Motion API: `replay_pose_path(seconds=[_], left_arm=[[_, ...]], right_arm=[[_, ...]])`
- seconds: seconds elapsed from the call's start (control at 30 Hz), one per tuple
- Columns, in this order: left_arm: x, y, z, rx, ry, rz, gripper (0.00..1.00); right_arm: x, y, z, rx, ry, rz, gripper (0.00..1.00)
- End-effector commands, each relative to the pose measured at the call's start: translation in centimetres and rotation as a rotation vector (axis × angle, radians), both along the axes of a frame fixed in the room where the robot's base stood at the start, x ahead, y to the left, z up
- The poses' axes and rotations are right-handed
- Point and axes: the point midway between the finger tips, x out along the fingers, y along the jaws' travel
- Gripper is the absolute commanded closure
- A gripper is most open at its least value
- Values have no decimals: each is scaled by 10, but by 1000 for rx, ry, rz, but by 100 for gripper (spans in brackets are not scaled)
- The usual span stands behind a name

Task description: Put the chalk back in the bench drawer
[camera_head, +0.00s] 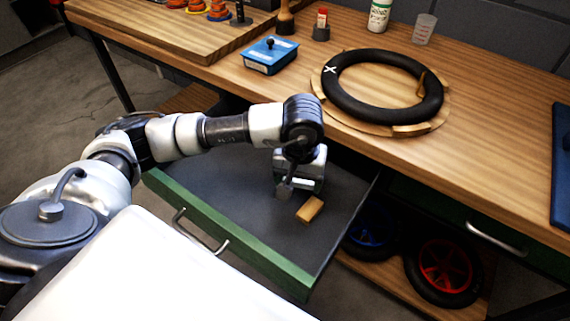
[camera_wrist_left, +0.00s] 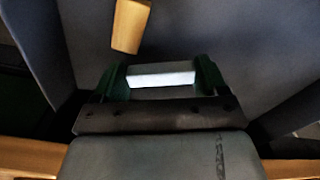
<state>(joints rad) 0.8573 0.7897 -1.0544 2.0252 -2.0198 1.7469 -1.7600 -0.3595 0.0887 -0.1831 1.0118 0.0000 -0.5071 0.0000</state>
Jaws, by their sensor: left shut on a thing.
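The white chalk (camera_wrist_left: 163,76) lies across between the green fingers of my left gripper (camera_wrist_left: 162,80) in the wrist view. My left gripper is shut on it. In the head view, my left gripper (camera_head: 299,183) points down inside the outline of the open bench drawer (camera_head: 235,205). The dark drawer floor shows below the chalk; I cannot tell whether the chalk touches it. The drawer has a green front with a metal handle. My right gripper is in neither view.
A wooden block (camera_head: 309,209) lies in the drawer beside my left gripper; it also shows in the wrist view (camera_wrist_left: 130,25). On the bench top (camera_head: 485,130) are a black tyre (camera_head: 345,103) on a wooden stand and a blue box (camera_head: 270,55). Wheels sit on the shelf below.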

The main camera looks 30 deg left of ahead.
Motion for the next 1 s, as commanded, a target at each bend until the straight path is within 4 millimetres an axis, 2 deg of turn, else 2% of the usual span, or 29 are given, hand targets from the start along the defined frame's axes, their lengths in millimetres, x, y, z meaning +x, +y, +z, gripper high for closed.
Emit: replay_pose_path(seconds=[0.1, 0.2, 0.53, 0.7, 1.0], left_arm=[[19, 21, -15, 3, 2, 6, 49], [30, 32, -23, 1, 1, 3, 49], [52, 55, -40, 0, 2, 3, 49], [60, 62, -52, 0, 0, 0, 49], [60, 62, -53, -1, 0, -2, 49]], right_arm=[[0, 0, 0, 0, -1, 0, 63], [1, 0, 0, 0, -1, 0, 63], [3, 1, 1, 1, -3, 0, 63], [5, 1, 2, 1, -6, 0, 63], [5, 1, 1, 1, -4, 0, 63]])
